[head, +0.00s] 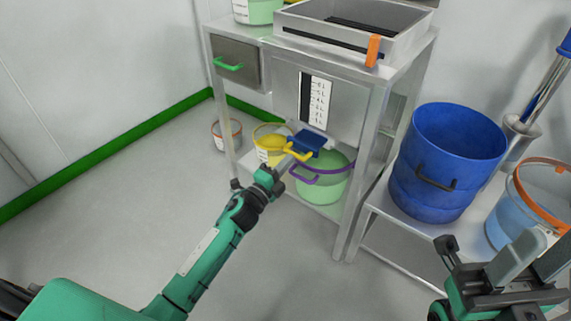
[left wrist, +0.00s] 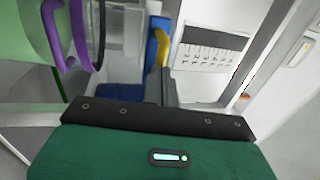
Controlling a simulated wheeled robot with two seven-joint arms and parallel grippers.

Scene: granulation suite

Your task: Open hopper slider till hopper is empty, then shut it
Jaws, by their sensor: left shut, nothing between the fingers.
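The hopper's steel front (head: 340,95) has a dark sight strip beside a white scale (head: 318,102); I cannot read the fill level. Below it is the blue slider (head: 307,142) with a yellow handle (head: 298,154). In the left wrist view the yellow handle (left wrist: 162,50) stands at my fingertips, with blue slider parts behind it. My left gripper (head: 285,161) is shut and empty, close beside the handle; I cannot tell if they touch. A green bucket with purple handles (head: 322,185) stands under the slider. My right gripper (head: 485,262) is at the lower right, away from the hopper.
A yellow-rimmed bucket (head: 268,140) stands left of the green one. A blue drum (head: 440,160) and an orange-rimmed container (head: 520,205) stand on a low bench to the right. A green-handled drawer (head: 235,62) is at upper left. The floor at left is clear.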

